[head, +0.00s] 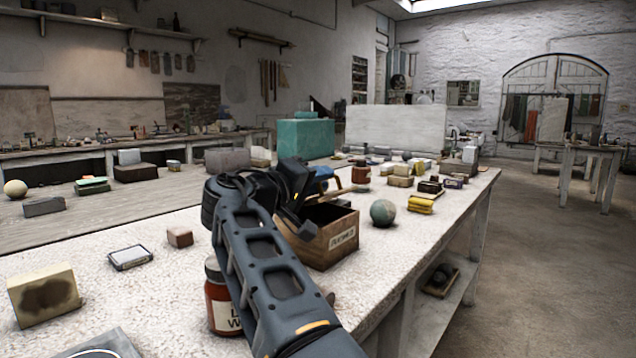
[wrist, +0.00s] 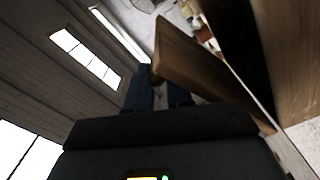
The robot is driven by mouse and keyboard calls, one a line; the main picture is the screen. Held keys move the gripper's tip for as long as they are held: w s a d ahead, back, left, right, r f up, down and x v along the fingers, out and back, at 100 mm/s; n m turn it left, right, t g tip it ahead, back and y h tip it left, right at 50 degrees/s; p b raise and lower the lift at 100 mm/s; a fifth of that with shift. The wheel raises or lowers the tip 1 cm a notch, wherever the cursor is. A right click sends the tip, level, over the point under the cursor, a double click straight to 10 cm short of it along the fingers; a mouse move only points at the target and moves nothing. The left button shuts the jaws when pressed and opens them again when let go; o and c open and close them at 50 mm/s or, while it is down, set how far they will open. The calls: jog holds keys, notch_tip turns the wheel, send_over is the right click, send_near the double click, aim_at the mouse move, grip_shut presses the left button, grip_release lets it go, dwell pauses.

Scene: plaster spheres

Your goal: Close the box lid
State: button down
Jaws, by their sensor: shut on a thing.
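The wooden box (head: 318,252) stands on the pale speckled table with a paper label on its side. Its top is open and its dark inside shows. The lid (head: 346,189) shows as a thin tan edge raised above the box, mostly hidden by my gripper. In the wrist view the lid (wrist: 205,70) is a tilted brown board, with a box wall (wrist: 292,50) at the right. My gripper (head: 318,177) is above the box's far left side. Its blue fingers (wrist: 158,97) are shut on the lid's edge; the contact is partly hidden.
A red-brown jar (head: 217,300) stands beside my arm at the front. A small brown block (head: 180,237) and a framed tile (head: 130,257) lie at the left. Many small blocks crowd the table's far end.

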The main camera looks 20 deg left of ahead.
jog(key=c, duration=1.4)
grip_release()
jog(key=shift+d+r, duration=0.35)
jog(key=shift+r, duration=0.2)
jog(key=shift+c, duration=0.2)
jog(key=shift+o, duration=0.6)
jog(key=shift+d+r+h, duration=0.1)
jog(key=shift+h, duration=0.2)
jog(key=shift+o, duration=0.6)
jog(key=shift+f, duration=0.2)
jog(key=shift+f, duration=0.1)
jog(key=shift+s, duration=0.1)
jog(key=v, duration=0.8)
jog(key=shift+p, duration=0.4)
jog(key=shift+f, duration=0.1)
